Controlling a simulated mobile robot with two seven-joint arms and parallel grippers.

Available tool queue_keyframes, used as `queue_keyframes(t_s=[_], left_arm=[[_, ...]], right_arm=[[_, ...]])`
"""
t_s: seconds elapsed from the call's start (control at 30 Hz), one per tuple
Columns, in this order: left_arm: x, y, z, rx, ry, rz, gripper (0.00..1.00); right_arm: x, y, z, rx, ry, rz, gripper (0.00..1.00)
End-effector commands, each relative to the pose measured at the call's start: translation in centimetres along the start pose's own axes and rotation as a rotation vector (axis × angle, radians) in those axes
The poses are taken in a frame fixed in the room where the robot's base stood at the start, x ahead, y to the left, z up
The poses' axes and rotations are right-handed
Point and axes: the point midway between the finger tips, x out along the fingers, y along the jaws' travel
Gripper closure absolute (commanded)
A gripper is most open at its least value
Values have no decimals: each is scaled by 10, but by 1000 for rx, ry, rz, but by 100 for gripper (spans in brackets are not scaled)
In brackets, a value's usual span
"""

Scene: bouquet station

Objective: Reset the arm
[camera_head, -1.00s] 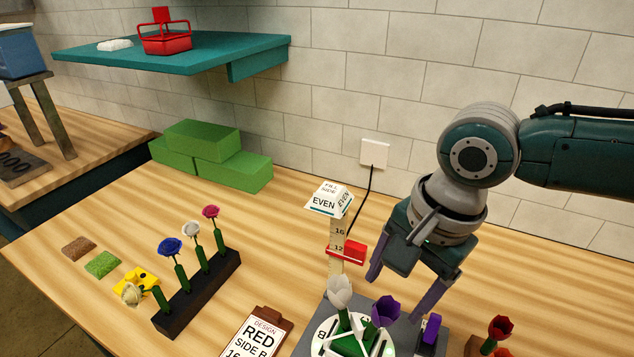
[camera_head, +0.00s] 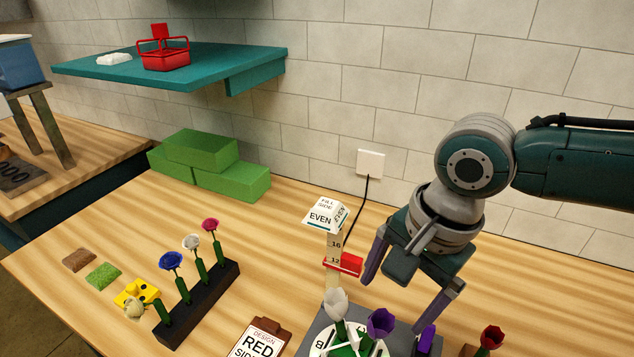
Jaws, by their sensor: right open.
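My right gripper (camera_head: 412,288) is open and empty, with its two purple fingers spread and pointing down. It hangs above the back right of the grey base (camera_head: 318,329). A white tulip (camera_head: 336,303) and a purple tulip (camera_head: 380,322) stand over the round white dial (camera_head: 321,346) on that base, below and left of the fingers. The gripper touches neither flower as far as I can see. The arm comes in from the right. My left gripper is not in view.
A marked post with a red slider (camera_head: 345,264) and an "EVEN" sign (camera_head: 325,214) stands left of the gripper. A dark rack (camera_head: 200,308) holds several flowers. Green blocks (camera_head: 210,168) sit by the wall. A clipboard (camera_head: 262,340) and a red flower (camera_head: 491,338) are at the front.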

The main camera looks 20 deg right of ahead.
Motion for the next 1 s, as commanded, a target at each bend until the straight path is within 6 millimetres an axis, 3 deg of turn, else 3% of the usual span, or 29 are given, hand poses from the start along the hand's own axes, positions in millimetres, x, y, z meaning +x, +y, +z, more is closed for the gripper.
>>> queue_keyframes(t_s=[0.47,0.57,0.63,0.7,0.77,0.87,1.0], left_arm=[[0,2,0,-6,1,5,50],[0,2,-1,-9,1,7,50],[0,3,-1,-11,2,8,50],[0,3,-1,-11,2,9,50],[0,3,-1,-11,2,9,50],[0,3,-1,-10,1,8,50],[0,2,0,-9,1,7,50]], right_arm=[[1,2,7,-34,-8,-1,0],[5,10,38,-201,-45,-14,0],[5,18,72,-400,-78,-45,0],[-2,29,106,-626,-95,-100,0],[-12,37,124,-803,-82,-148,0],[-29,52,134,-1017,-24,-193,0],[-51,75,124,-1209,75,-181,0]])
